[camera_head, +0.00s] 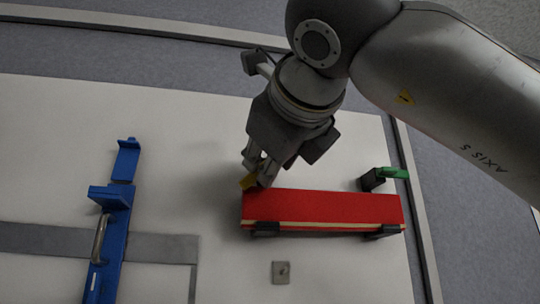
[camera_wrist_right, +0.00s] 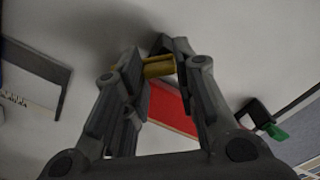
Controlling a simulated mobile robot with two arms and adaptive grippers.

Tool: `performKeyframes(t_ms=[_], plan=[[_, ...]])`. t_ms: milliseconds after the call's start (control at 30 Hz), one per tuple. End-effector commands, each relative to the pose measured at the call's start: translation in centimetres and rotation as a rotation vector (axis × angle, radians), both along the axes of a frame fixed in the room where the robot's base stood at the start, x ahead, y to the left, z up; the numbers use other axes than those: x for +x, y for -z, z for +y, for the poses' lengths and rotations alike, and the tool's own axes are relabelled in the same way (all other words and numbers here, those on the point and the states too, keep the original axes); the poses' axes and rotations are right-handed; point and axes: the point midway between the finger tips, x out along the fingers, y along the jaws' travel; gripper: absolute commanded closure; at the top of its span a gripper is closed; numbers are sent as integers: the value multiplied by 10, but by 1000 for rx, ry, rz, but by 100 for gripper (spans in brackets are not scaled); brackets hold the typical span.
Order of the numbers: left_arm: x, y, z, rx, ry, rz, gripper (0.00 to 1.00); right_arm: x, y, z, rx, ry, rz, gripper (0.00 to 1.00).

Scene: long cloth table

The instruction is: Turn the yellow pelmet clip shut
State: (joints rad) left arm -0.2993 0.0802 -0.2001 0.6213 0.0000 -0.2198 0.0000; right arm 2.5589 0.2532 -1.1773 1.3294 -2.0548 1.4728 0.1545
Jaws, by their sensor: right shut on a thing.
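The yellow clip (camera_head: 249,181) is at the left end of the red pelmet (camera_head: 320,207), partly hidden by my right gripper (camera_head: 258,174). In the right wrist view the yellow clip (camera_wrist_right: 158,66) lies between the fingertips of my right gripper (camera_wrist_right: 157,68), which is shut on it. The red pelmet (camera_wrist_right: 172,108) shows behind the fingers there. My left gripper is not in view.
A green clip (camera_head: 393,172) on a black block (camera_head: 372,180) is at the pelmet's right end. Black brackets (camera_head: 266,229) sit along its front. A blue rail fixture (camera_head: 113,225) stands at left. A small grey plate (camera_head: 281,272) lies in front of the pelmet.

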Motion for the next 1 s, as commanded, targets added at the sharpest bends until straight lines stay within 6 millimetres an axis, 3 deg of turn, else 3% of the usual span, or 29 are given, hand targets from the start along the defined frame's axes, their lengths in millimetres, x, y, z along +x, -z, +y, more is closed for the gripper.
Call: performKeyframes(t_ms=[600, 1000], plan=[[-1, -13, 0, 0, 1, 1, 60, -1, 0, -2, -548, -3, -111, 97], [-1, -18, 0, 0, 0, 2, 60, -1, 1, -2, -747, -5, -150, 97]])
